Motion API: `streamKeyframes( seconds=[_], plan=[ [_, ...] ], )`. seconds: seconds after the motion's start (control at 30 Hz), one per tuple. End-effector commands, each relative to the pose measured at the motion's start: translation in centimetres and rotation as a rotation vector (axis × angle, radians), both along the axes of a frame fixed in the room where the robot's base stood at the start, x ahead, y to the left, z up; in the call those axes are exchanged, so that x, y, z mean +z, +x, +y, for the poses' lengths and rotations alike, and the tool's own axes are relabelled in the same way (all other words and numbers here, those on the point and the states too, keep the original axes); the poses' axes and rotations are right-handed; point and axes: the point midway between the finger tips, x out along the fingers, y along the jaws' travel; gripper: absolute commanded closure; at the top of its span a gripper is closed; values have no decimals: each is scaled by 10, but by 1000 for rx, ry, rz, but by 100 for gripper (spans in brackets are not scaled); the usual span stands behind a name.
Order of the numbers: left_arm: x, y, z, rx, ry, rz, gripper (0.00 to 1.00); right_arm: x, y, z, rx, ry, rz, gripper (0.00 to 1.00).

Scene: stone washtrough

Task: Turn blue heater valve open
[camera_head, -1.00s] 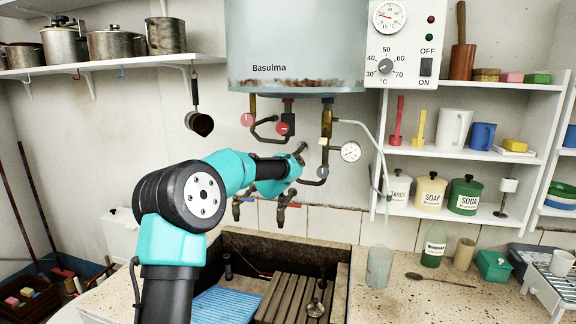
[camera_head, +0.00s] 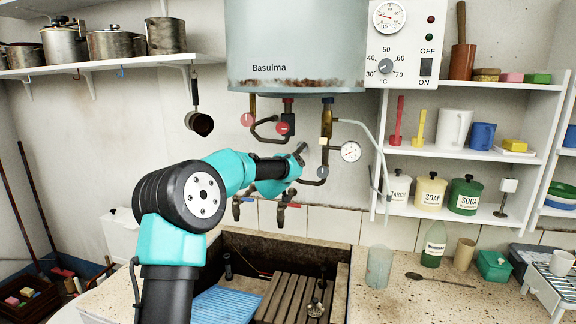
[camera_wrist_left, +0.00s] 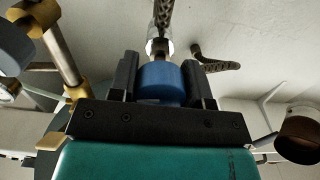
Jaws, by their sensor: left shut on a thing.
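The blue heater valve (camera_wrist_left: 160,80) is a round blue knob on a pipe, seen close up in the left wrist view. My left gripper (camera_head: 301,151) is under the heater tank (camera_head: 300,40) in the head view, at the pipework. In the left wrist view its two dark fingers stand on either side of the blue knob and are shut on it. In the head view my gripper and arm hide the blue knob. My right gripper is in neither view.
Two red valves (camera_head: 283,128) hang on pipes left of the gripper. A brass pipe (camera_head: 327,120) and a round gauge (camera_head: 350,152) are close on the right. Two taps (camera_head: 281,212) sit below, above the stone trough (camera_head: 342,285). A pan (camera_head: 200,124) hangs at left.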

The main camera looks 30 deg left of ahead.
Motion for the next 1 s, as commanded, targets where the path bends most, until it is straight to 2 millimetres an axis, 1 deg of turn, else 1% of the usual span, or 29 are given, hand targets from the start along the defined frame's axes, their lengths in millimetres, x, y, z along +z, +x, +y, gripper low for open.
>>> streamKeyframes(
  seconds=[0.27,1.0],
  plan=[
    [0,0,0,0,-207,-58,80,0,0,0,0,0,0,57],
    [0,0,0,0,-883,-246,80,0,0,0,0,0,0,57]
  ],
)
